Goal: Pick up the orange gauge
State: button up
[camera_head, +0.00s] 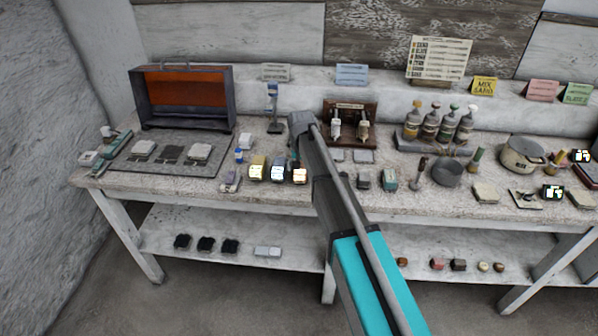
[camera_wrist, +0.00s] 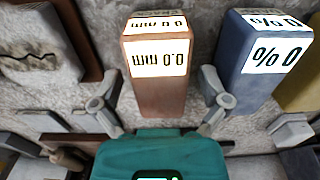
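The orange gauge (camera_head: 300,175) stands on the bench at the right end of a short row of gauges, just below the end of my arm in the head view. In the wrist view the orange gauge (camera_wrist: 158,95) is an upright brownish-orange block with a white display reading 0.0 mm upside down. My gripper (camera_wrist: 157,98) is open, with one grey finger on each side of the gauge's near end and a gap showing on both sides. Whether the fingers are level with the block is unclear. In the head view my arm hides most of the gripper.
A blue gauge (camera_wrist: 262,60) showing 0 % stands close beside the right finger, and a yellow gauge (camera_head: 257,170) is farther along the row. A grey block (camera_wrist: 40,45) lies left of the gauge. Bottles (camera_head: 430,125) and a round pot (camera_head: 522,155) stand farther right.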

jog(key=c, duration=1.1)
jog(key=shift+o, duration=0.2)
jog(key=shift+r, duration=0.15)
notch_tip(320, 180, up, 2)
jog(key=shift+p, duration=1.15)
jog(key=s+d+r+p, duration=0.7)
jog(key=s+r+p, duration=0.4)
jog(key=s, duration=0.1)
jog(key=shift+r, duration=0.1)
